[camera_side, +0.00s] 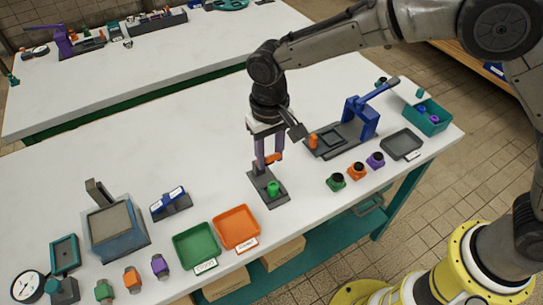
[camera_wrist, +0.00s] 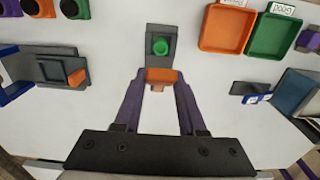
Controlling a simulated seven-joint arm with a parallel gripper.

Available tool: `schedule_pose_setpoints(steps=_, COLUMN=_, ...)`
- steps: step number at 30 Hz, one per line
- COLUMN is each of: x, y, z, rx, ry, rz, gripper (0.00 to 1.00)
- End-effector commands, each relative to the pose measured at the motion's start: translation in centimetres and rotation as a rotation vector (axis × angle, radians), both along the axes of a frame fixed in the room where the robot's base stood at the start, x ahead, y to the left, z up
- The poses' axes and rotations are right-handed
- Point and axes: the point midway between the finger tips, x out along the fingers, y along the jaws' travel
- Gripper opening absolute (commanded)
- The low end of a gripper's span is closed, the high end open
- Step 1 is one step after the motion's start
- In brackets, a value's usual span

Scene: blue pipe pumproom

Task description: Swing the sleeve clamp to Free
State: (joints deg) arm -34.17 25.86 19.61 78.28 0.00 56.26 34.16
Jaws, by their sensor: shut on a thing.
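The sleeve clamp appears to be the dark grey plate (camera_side: 279,203) with a green round sleeve (camera_side: 273,188) on it and an orange handle (camera_side: 275,157) at its far end. My gripper (camera_side: 266,164) has purple fingers that reach down to the orange handle and are shut on it. In the wrist view, the handle (camera_wrist: 161,75) lies between the fingertips of my gripper (camera_wrist: 160,86). The green sleeve (camera_wrist: 160,46) sits just beyond it on the plate (camera_wrist: 150,31). Any Free marking is too small to see.
A blue lever press (camera_side: 361,118) stands right, behind several dark-topped coloured parts (camera_side: 356,171). A green tray (camera_side: 195,246) and an orange tray (camera_side: 236,229) lie front left. A teal bin (camera_side: 428,118) is at the far right. The white table (camera_side: 200,150) is clear left of my gripper.

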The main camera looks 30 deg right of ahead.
Motion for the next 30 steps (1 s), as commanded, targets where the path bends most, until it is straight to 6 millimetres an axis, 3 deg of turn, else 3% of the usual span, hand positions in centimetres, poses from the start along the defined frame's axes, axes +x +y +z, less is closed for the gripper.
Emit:
schedule_pose_setpoints(steps=23, x=1.28, y=0.13, z=0.93, rx=0.005, ry=-0.008, rz=0.0, gripper=0.09)
schedule_pose_setpoints(steps=24, x=1.27, y=0.13, z=0.93, rx=0.005, ry=-0.008, rz=0.001, gripper=0.45)
schedule_pose_setpoints(steps=30, x=1.17, y=0.08, z=0.82, rx=0.003, ry=-0.004, rz=0.0, gripper=0.81)
